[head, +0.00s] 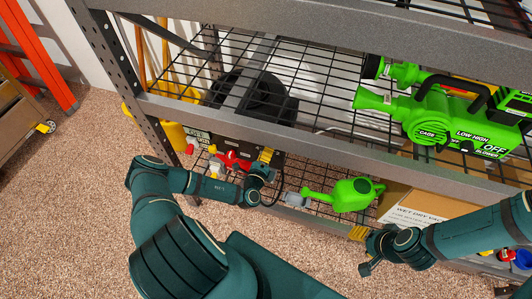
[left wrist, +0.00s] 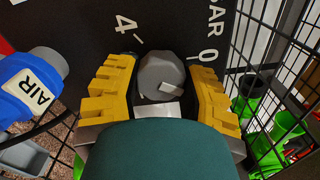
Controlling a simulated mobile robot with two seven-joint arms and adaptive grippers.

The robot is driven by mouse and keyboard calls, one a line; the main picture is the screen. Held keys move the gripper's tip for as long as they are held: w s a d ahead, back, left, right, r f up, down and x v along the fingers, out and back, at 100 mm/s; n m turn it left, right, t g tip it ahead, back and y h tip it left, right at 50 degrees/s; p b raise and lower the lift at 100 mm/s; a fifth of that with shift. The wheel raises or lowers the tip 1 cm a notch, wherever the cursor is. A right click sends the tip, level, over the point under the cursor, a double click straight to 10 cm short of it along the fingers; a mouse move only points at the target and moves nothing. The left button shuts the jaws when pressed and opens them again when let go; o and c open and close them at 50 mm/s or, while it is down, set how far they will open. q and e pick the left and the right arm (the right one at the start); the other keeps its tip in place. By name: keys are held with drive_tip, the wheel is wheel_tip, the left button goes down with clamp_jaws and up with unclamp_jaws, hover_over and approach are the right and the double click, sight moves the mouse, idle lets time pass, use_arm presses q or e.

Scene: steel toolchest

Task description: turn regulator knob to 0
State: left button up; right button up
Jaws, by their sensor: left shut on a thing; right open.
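The regulator knob (left wrist: 158,70) is grey and faceted, on a dark panel (left wrist: 90,25) in the left wrist view. A "4" is printed up and left of it, and "BAR" and "0" up and right. A short white mark shows on the knob's face; which figure it points at I cannot tell. My left gripper (left wrist: 163,92) is shut on the knob, one yellow finger on each side. In the head view my left gripper (head: 265,163) is at the panel on the lower shelf and hides the knob. My right gripper (head: 359,240) is open and empty, before the shelf.
A blue AIR fitting (left wrist: 32,85) is left of the knob in the left wrist view. A green watering can (head: 345,194) and a cardboard box (head: 425,207) stand to the right on the lower shelf. A green blower (head: 440,118) lies on the shelf above.

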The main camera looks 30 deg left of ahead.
use_arm(q)
drive_tip(key=n, duration=0.6)
drive_tip(key=shift+r+n, duration=0.15)
drive_tip(key=shift+n, duration=0.15)
idle(0.3)
drive_tip(key=o, duration=1.2)
drive_tip(key=v, duration=1.2)
